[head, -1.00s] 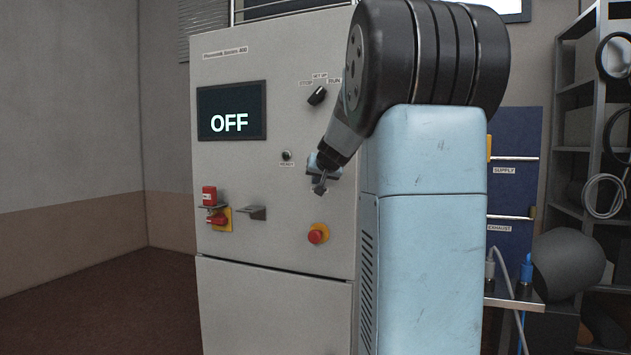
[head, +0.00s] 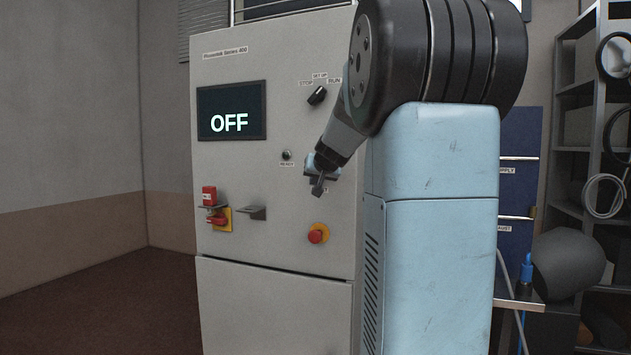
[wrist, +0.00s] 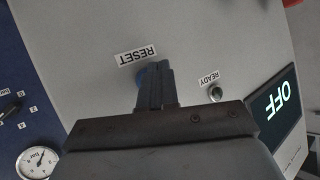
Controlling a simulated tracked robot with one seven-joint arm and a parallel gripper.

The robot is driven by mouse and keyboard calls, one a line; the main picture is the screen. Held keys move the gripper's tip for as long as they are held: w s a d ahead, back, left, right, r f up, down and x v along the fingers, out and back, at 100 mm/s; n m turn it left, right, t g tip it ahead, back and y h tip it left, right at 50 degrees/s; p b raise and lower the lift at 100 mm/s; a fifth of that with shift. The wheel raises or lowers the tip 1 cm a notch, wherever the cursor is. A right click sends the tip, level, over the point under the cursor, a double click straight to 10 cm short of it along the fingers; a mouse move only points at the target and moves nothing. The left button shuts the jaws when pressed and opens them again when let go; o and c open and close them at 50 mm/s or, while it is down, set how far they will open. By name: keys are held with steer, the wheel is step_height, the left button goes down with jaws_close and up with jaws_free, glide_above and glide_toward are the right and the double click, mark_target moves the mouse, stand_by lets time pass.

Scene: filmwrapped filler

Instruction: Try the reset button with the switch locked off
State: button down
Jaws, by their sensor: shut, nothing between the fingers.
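The grey cabinet's screen (head: 230,122) reads OFF; it also shows in the wrist view (wrist: 279,103). The red switch (head: 217,217) on a yellow plate has a red padlock (head: 209,195) at its bracket. In the wrist view the blue reset button (wrist: 141,76) lies by the RESET label (wrist: 136,55), partly hidden behind my fingers. My gripper (head: 317,190) is shut and empty in front of the cabinet; in the wrist view its fingertips (wrist: 160,68) overlap the button's right side. I cannot tell whether they touch it. The gripper hides the button in the head view.
A red emergency button (head: 317,235) on a yellow base sits just below my gripper. A black selector knob (head: 317,95) is above, and the READY lamp (head: 286,155) is to the left. A small shelf bracket (head: 252,212) juts out. Shelving (head: 580,150) stands at right.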

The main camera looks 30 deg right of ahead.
steer(key=shift+s+a, duration=0.2)
steer(key=shift+a, duration=0.05)
steer(key=s+a, duration=0.1)
steer(key=a, duration=0.1)
steer(key=s+a, duration=0.2)
stand_by(0.7)
stand_by(0.7)
